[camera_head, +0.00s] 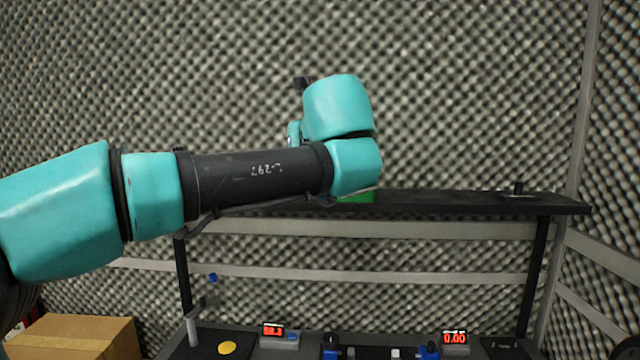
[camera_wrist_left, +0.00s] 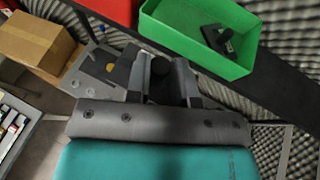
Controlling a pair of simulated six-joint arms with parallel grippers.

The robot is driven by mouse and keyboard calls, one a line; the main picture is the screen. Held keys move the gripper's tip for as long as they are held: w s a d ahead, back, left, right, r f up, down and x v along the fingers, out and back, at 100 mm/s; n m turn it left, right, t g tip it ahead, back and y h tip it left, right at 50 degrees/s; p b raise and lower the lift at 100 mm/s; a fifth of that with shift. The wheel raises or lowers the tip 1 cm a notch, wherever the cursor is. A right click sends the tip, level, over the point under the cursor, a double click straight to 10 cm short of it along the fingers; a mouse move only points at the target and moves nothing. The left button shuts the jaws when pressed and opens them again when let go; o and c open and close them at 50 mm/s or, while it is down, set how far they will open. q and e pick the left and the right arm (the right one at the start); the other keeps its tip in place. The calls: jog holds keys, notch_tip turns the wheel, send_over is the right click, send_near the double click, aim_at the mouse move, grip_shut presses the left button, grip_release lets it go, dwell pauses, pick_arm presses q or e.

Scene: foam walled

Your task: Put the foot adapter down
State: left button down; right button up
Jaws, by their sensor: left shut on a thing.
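In the left wrist view my left gripper (camera_wrist_left: 160,72) is shut on a dark piece with a round black knob, which I take to be the foot adapter (camera_wrist_left: 160,66). The fingers hide much of it. It is held up just beside the near wall of an open green bin (camera_wrist_left: 174,41). A similar black plate with a peg (camera_wrist_left: 218,40) lies inside that bin. In the head view my left arm hides the gripper and the held piece. Only a strip of the green bin (camera_head: 356,197) shows on the shelf below the wrist. My right gripper is in neither view.
A black shelf (camera_head: 450,201) spans the back, with a small flat piece with a peg (camera_head: 518,189) at its right. A red bin (camera_wrist_left: 108,10) adjoins the green one. Below are a cardboard box (camera_head: 75,335) and a bench with red displays (camera_head: 455,338).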

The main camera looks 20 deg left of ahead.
pick_arm(q)
jog(key=w+a, duration=0.2)
jog(key=w, duration=0.5)
jog(key=w+a+f, duration=0.1)
jog(key=w+a, duration=0.2)
jog(key=w, duration=0.4)
jog(key=shift+w+f, duration=0.2)
jog(key=shift+w, duration=0.1)
jog(key=shift+f, duration=1.8)
jog(key=shift+f, duration=0.6)
jog(key=c, duration=1)
grip_release()
jog(key=shift+f, duration=0.1)
jog(key=shift+r, duration=0.3)
jog(key=v, duration=1.2)
jog(key=shift+d+r, duration=0.1)
jog(key=shift+r, duration=0.4)
